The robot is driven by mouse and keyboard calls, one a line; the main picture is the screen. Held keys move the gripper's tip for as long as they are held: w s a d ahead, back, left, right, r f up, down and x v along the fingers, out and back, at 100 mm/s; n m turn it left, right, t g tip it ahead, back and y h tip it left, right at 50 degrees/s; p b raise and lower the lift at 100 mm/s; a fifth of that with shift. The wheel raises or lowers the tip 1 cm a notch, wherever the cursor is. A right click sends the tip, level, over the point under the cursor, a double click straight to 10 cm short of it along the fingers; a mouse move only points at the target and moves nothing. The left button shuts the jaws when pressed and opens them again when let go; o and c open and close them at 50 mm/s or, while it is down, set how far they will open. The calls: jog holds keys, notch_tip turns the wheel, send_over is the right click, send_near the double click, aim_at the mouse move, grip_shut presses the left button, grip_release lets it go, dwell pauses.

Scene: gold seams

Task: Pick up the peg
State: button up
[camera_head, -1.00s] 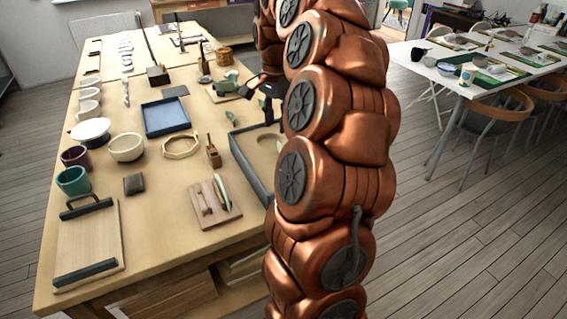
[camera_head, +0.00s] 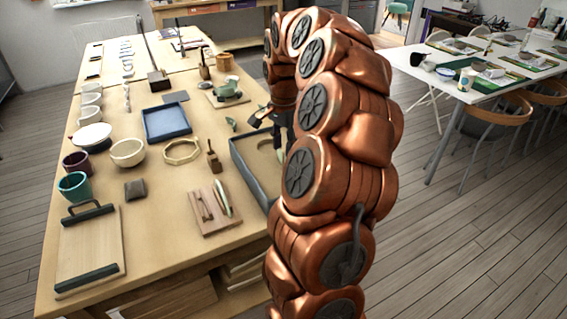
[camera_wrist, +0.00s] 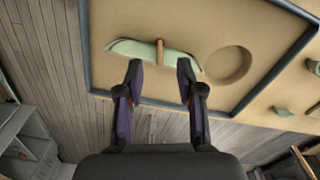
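In the wrist view a short brown wooden peg (camera_wrist: 161,52) shows against a long pale-green piece (camera_wrist: 130,47). Both are over the sandy floor of a dark-rimmed tray (camera_wrist: 88,60); whether the peg touches the green piece is unclear. My gripper (camera_wrist: 160,71) is open and empty, its two dark fingers apart. The peg lies in line with the gap between the fingertips, just beyond them. In the head view the tray (camera_head: 243,170) sits at the table's right edge. My gripper is over its far end, partly hidden by my copper arm, and the peg is not visible there.
A round recess (camera_wrist: 229,64) lies right of the peg. A blue tray (camera_head: 167,121), a wooden board with small pieces (camera_head: 215,222), a small upright wooden object (camera_head: 213,158) and several bowls and cups stand left of the tray. A white table (camera_head: 455,88) is far right.

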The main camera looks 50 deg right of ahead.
jog(key=shift+f, duration=0.9)
jog(key=shift+c, duration=0.3)
grip_shut()
jog(key=shift+r, duration=0.1)
